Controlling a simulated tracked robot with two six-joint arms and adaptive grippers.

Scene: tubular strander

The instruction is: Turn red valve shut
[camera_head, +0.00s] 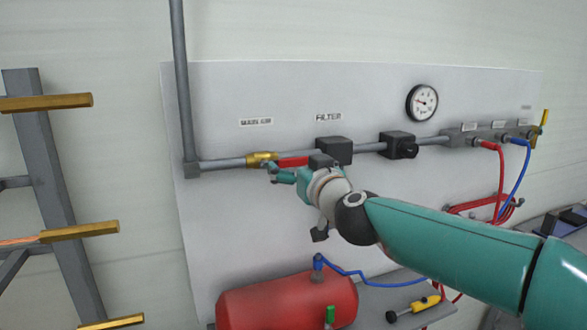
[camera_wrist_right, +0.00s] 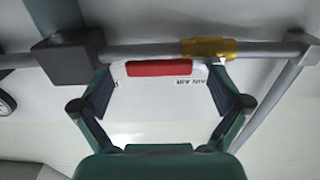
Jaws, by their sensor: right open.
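The red valve has a brass body (camera_head: 261,159) on the grey pipe and a red lever handle (camera_head: 293,161) that lies along the pipe, pointing right toward the filter. My right gripper (camera_head: 276,173) is just in front of and below the handle, partly covering that area. In the right wrist view the red handle (camera_wrist_right: 158,68) lies across the gap between the spread fingers of my right gripper (camera_wrist_right: 160,90), near their tips, with nothing clamped. The brass body (camera_wrist_right: 207,48) shows behind the right-hand finger there. Contact with the handle cannot be told. My left gripper is out of view.
A dark filter block (camera_head: 334,150) sits on the pipe right of the handle. A regulator (camera_head: 398,145) and a gauge (camera_head: 422,102) are further right. A red tank (camera_head: 287,303) is below. A rack with brass bars (camera_head: 78,231) stands left.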

